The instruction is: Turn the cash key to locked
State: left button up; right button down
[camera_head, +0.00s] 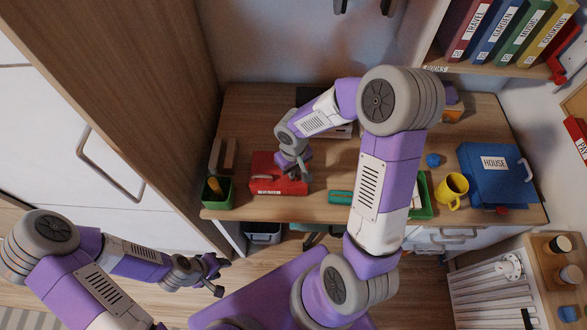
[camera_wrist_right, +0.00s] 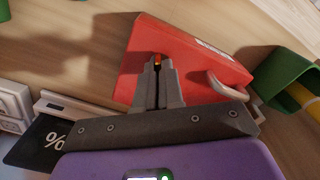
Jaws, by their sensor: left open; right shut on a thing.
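The red cash box (camera_head: 263,172) lies on the desk, left of its middle. It also shows in the right wrist view (camera_wrist_right: 195,62), with a pale handle (camera_wrist_right: 226,90) on one side. My right gripper (camera_head: 294,176) is over the right part of the box. In the right wrist view its fingers (camera_wrist_right: 158,66) are shut on the small orange key (camera_wrist_right: 158,59) at the box's face. The fingers hide most of the key, and I cannot tell which way it is turned. My left gripper (camera_head: 222,277) is open and empty, low in front of the desk.
A green pen holder (camera_head: 218,193) stands left of the box. To the right are a teal object (camera_head: 341,197), a yellow mug (camera_head: 453,189) and a blue HOUSE case (camera_head: 491,176). A tall wooden cabinet (camera_head: 140,75) rises on the left.

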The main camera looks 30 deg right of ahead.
jog(key=n+p, duration=0.1)
jog(key=n, duration=0.4)
jog(key=shift+n, duration=0.3)
jog(key=n+p, duration=0.2)
jog(key=n, duration=0.3)
jog(key=shift+n, duration=0.3)
jog(key=c, duration=1.3)
grip_release()
jog(key=shift+o, duration=0.2)
notch_tip(320, 180, up, 8)
jog(key=shift+f+p, duration=0.2)
jog(key=shift+p, duration=1.05)
